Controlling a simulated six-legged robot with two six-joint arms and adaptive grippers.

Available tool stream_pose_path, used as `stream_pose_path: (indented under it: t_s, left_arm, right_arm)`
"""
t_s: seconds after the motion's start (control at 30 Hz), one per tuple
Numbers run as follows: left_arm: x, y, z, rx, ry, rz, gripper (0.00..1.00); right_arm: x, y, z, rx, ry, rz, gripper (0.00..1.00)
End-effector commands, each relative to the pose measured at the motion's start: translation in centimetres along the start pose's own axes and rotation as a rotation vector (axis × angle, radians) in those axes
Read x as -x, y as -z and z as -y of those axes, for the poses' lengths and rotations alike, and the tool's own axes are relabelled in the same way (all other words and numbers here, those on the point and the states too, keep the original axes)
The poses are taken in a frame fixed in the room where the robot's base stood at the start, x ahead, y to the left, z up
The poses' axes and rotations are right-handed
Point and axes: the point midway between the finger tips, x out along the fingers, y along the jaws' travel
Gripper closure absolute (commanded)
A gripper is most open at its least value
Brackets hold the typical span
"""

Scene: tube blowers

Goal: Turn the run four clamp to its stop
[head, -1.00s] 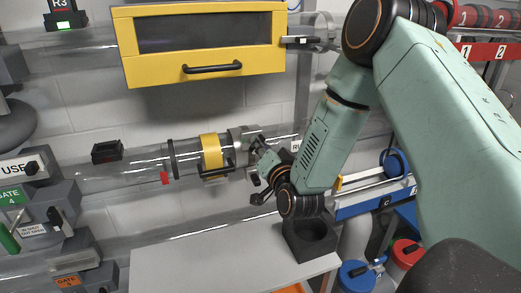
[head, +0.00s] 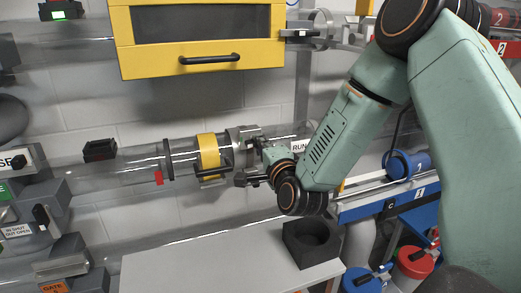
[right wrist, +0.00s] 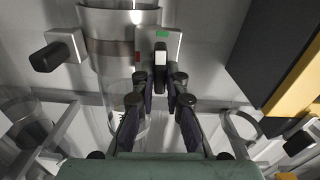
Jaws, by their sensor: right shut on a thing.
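The run four clamp is a grey metal band (right wrist: 112,48) around a clear tube in the right wrist view. Its block (right wrist: 172,44) bears a green mark and a small red mark. A black lever handle (right wrist: 160,66) stands out from the block. My right gripper (right wrist: 160,86) has its two fingers on either side of this handle and is shut on it. In the head view the right gripper (head: 252,166) is at the grey collar (head: 240,142) on the clear tube, beside a "RUN" label (head: 298,147) whose number is hidden. My left gripper is not in view.
A yellow band with a handle (head: 208,150) sits on the tube left of the gripper. A yellow cabinet (head: 200,38) hangs above. Below are a grey shelf (head: 205,265) and a black holder (head: 312,243). Another black knob (right wrist: 46,57) sits left of the clamp block.

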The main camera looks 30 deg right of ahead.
Motion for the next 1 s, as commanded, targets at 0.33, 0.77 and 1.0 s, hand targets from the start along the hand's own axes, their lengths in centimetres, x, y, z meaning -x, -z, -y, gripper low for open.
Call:
stream_pose_path:
  t_s: [0.33,0.77,1.0]
  left_arm:
    - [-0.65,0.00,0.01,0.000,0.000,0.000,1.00]
    - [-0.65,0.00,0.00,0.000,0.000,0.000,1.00]
    - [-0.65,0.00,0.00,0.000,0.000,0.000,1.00]
  right_arm:
    - [0.00,-0.01,-0.05,-0.081,0.000,0.000,1.00]
    - [0.00,-0.01,-0.02,-0.087,0.000,0.000,0.87]
    - [0.00,-0.01,-0.03,-0.086,0.000,0.000,0.67]
